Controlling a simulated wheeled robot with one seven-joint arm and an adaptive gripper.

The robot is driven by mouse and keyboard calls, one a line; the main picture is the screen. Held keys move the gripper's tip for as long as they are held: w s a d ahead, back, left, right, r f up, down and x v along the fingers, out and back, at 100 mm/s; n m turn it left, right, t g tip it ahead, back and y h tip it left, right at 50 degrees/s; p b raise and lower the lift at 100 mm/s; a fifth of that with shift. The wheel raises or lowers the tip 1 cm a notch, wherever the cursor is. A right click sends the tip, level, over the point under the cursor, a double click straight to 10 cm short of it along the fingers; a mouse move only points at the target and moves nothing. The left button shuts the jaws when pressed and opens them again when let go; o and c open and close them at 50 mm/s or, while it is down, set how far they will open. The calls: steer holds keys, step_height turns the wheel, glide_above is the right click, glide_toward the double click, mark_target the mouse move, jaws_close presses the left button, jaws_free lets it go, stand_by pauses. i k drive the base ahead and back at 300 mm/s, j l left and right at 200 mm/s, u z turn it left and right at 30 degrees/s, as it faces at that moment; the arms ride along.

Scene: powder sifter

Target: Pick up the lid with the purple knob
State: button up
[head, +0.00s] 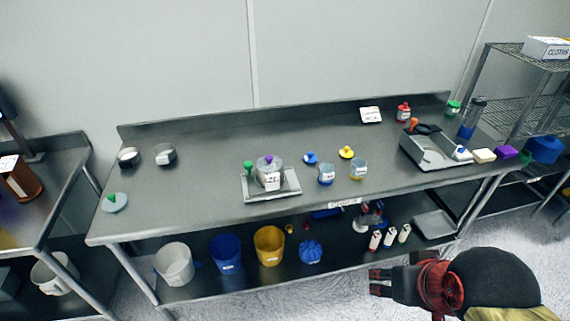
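The lid with the purple knob (268,159) sits on top of a clear labelled container (270,177). The lid itself is small and pale in this view, and the purple knob stands up from it. The container stands on a grey tray-like base (290,187) near the middle of the steel table (215,200). My gripper (373,282) is at the lower right, in front of the table and well away from the lid. No object shows in it. Its fingers are too small and dark to tell whether they are apart.
A green-knobbed piece (248,168) is at the base's left edge. Blue (310,157) and yellow (346,152) knobbed lids lie right of it, near two small jars (326,174). A metal tray (430,155) is farther right.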

mark_target(269, 163)
steer(key=i+j, duration=0.15)
steer(key=j, duration=0.25)
steer(key=i+j, duration=0.15)
steer(key=j, duration=0.25)
steer(key=i+j, duration=0.15)
steer(key=j, duration=0.2)
steer(key=i+j+z, duration=0.1)
steer(key=j, duration=0.3)
